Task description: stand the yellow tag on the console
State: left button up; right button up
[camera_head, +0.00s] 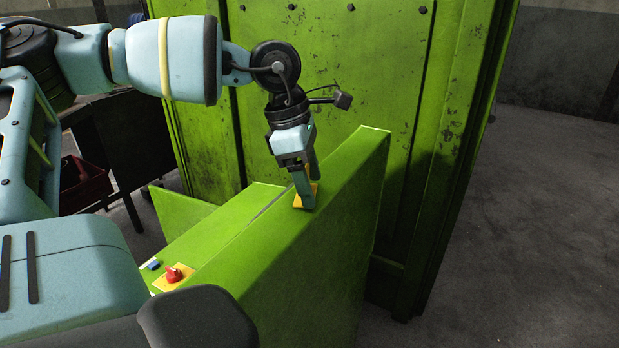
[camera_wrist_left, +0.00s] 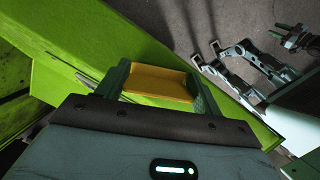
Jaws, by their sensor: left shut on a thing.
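The yellow tag (camera_head: 313,188) is at the top of the green console (camera_head: 312,245) in the head view. My left gripper (camera_head: 306,196) points down there, shut on the tag. In the left wrist view, the yellow tag (camera_wrist_left: 158,84) spans between the two fingers of the left gripper (camera_wrist_left: 160,88), over the green console (camera_wrist_left: 85,60). The fingers hide part of the tag in the head view. I cannot tell whether its lower edge touches the console.
A red knob (camera_head: 174,273) on a yellow plate and a blue button (camera_head: 152,264) sit on the console's lower near part. The large green press (camera_head: 330,70) stands behind. A red crate (camera_head: 86,185) is at the left. Grey floor (camera_head: 540,200) is clear at the right.

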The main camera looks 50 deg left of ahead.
pick_arm(q)
jog(key=shift+f, duration=0.2)
jog(key=o, duration=0.9)
jog(key=shift+o, duration=0.2)
jog(key=shift+r, duration=0.1)
jog(key=v, duration=1.2)
jog(key=shift+r, duration=0.1)
